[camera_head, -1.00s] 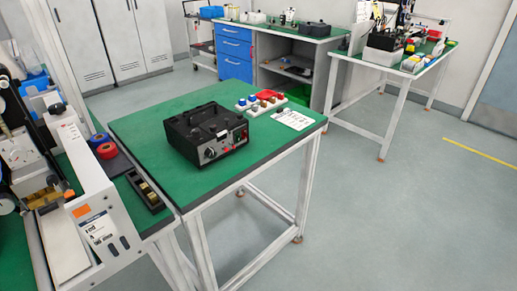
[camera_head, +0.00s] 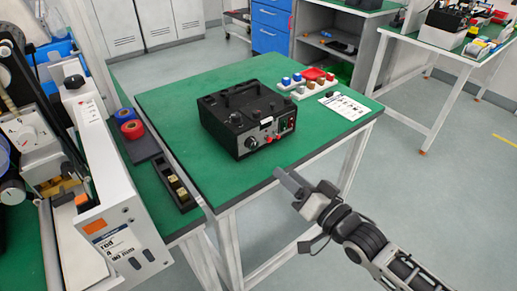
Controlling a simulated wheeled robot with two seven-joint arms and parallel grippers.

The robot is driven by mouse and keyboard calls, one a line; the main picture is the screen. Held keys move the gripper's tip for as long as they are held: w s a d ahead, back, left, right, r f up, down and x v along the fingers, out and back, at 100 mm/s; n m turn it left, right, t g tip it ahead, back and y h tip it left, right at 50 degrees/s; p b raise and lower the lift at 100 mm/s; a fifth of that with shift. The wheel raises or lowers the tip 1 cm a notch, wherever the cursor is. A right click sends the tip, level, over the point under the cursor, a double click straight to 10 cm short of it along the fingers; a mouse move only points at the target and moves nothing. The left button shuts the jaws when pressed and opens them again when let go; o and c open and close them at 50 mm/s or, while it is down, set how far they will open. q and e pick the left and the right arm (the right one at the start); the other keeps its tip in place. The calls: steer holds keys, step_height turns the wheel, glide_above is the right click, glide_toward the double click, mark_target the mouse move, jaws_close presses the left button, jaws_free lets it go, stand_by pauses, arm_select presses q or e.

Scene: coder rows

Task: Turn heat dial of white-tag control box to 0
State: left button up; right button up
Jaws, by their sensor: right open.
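A black control box (camera_head: 248,118) with a top handle sits on the green-topped table (camera_head: 190,92). Its front panel faces toward the lower right and carries a round dial (camera_head: 251,142) at its left end. A small white tag (camera_head: 266,121) shows on the panel, and a red switch is at the right end. The dial's pointer and markings are too small to read. My right gripper (camera_head: 284,178) is open and empty, in front of the box near the table's front edge, apart from the box. My left gripper is out of view.
Behind the box lie a rack of coloured blocks (camera_head: 306,82) and a white printed card (camera_head: 345,106). A white machine (camera_head: 112,215) stands at the left, beside red and blue rolls (camera_head: 132,129) and a black tray (camera_head: 174,187). The tabletop left of the box is clear.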

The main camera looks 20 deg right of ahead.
mark_target(255, 146)
steer(key=x, duration=1.2)
steer(key=shift+f, duration=0.1)
steer(key=shift+c, duration=0.3)
steer(key=c, duration=0.9)
